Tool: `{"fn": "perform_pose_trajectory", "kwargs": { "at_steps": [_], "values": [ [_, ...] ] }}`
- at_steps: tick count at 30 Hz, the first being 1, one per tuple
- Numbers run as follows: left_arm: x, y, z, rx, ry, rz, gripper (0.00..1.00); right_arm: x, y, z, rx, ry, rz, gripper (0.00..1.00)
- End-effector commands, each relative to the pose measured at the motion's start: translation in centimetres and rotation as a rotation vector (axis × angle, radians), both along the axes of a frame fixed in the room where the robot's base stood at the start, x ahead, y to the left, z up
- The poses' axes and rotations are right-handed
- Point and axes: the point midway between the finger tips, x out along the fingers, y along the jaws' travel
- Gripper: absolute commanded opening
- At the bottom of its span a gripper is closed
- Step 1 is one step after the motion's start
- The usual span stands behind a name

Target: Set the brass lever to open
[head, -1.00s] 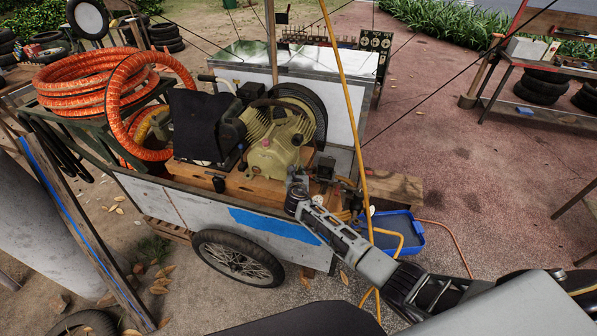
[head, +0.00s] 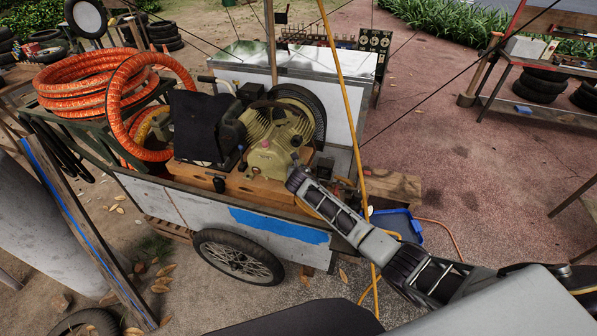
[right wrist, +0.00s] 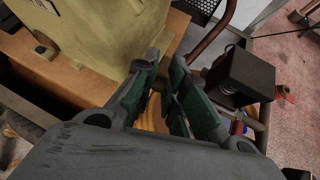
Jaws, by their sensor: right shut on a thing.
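The compressor (head: 275,140), a cream finned pump, stands on the wooden deck of the cart. My right gripper (right wrist: 166,78) is at the pump's near right side, beside its cream body (right wrist: 105,35) in the right wrist view. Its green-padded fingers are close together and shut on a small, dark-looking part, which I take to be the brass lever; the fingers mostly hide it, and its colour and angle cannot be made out. My left gripper is not in view.
A black box (right wrist: 242,74) stands close right of the fingers. Yellow hose shows beneath them. A blue tray (head: 408,224) lies on the ground by the cart (head: 180,205). Orange hose coils (head: 85,82) fill the cart's left end. A yellow pole (head: 345,95) rises behind my arm.

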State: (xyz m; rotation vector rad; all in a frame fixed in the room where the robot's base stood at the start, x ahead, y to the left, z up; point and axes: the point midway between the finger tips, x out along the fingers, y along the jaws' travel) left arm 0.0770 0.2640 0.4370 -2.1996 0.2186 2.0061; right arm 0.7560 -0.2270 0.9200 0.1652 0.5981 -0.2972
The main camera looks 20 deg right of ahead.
Motion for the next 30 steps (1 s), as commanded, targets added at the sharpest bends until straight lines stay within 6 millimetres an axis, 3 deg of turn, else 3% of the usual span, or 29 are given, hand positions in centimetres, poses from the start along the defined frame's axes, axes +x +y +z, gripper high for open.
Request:
{"fn": "perform_pose_trajectory", "kwargs": {
  "at_steps": [19, 20, 21, 30],
  "values": [
    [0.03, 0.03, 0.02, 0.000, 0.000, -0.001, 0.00, 0.28, 0.39, 0.44, 0.023, 0.015, 0.006, 0.00],
    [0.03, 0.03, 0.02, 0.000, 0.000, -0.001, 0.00, 0.28, 0.39, 0.44, 0.022, 0.014, 0.006, 0.17],
    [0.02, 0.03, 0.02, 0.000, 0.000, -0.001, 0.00, 0.29, 0.38, 0.44, 0.021, 0.014, 0.006, 0.22],
    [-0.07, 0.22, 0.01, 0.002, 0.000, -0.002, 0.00, 0.20, 0.13, 0.25, 0.017, 0.018, 0.003, 0.22]
  ]
}}
